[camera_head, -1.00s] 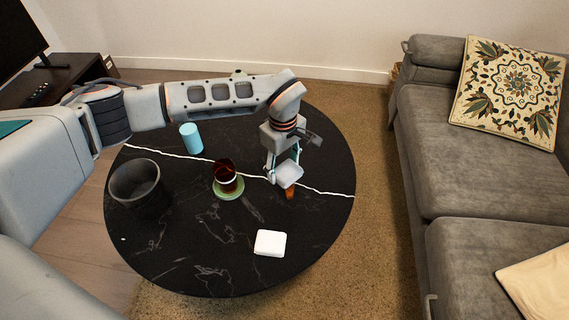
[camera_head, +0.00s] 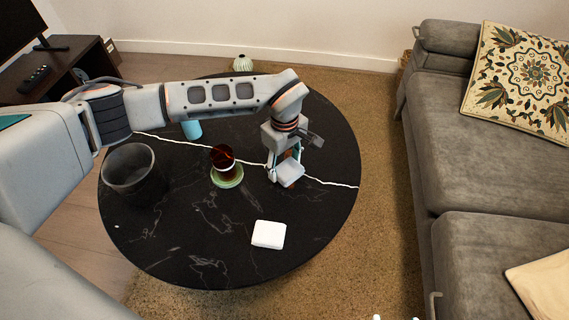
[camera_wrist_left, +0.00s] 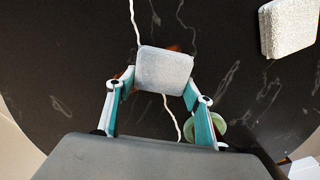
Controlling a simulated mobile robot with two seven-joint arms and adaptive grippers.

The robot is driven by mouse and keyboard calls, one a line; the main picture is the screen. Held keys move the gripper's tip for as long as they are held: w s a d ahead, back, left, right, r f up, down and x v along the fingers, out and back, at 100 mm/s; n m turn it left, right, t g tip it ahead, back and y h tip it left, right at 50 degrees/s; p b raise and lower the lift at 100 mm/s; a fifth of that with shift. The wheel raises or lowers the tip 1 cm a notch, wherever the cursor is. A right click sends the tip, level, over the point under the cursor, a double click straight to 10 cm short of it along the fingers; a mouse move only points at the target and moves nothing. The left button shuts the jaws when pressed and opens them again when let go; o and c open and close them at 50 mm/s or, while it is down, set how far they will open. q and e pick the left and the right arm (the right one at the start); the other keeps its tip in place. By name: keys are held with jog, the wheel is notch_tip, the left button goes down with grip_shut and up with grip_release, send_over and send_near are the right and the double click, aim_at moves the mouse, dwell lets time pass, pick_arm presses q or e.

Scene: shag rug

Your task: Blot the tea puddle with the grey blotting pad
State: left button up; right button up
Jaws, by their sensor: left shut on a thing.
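My left gripper (camera_head: 287,166) is shut on the light grey blotting pad (camera_head: 290,175), over the right part of the round black table. In the left wrist view the pad (camera_wrist_left: 165,70) sits between the two fingertips. The tea puddle is mostly hidden behind the pad. Small orange-brown bits of the puddle (camera_wrist_left: 174,48) show at the pad's edge. I cannot tell whether the pad touches the tabletop.
A grey sofa (camera_head: 480,150) is at right.

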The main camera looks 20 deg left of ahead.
aim_at(284, 165)
pick_arm(q)
jog(key=shift+f, duration=0.6)
pick_arm(e)
jog(key=shift+s+f, duration=0.2)
jog(key=shift+f, duration=0.1)
dwell(0.8)
pick_arm(q)
jog(key=shift+w+r+p, duration=0.1)
jog(key=shift+r+p, duration=0.3)
jog(key=shift+r, duration=0.55)
jog(key=shift+r+p, duration=1.45)
jog(key=shift+r, duration=1.2)
pick_arm(e)
jog(key=w+r+t, duration=0.1)
jog(key=w+r, duration=0.2)
jog(key=r, duration=0.5)
jog(key=shift+t, duration=0.3)
pick_arm(q)
jog(key=shift+f, duration=0.1)
